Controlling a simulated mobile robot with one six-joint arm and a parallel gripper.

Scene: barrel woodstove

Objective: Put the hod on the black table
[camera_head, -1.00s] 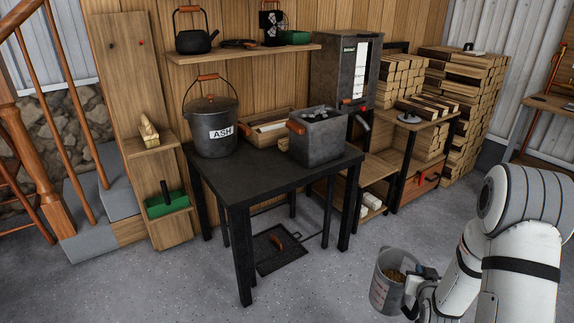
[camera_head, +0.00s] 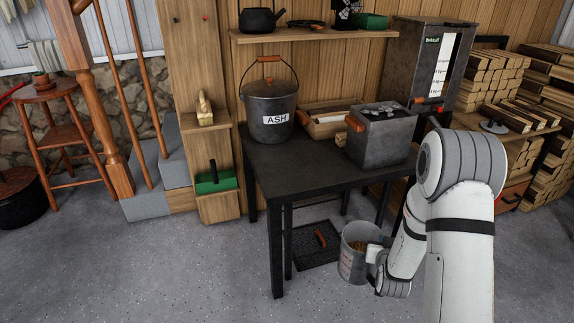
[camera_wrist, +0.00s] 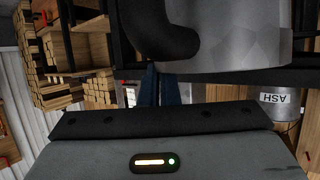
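The hod (camera_head: 352,262) is a grey metal pail with light brown contents, below the black tabletop near the table's right legs. My gripper (camera_head: 374,256) is at its right side and appears shut on its handle, though the fingers are small here. In the wrist view, a dark curved handle (camera_wrist: 165,35) and the hod's grey wall (camera_wrist: 245,45) are close to my gripper (camera_wrist: 160,85). The black table (camera_head: 300,178) has a bare front left top.
On the table stand an ASH bucket (camera_head: 270,110), a wooden box (camera_head: 322,126) and a grey metal bin (camera_head: 378,150). A dark floor plate (camera_head: 312,250) lies under the table. A shelf (camera_head: 310,35) hangs above. Open floor is at front left.

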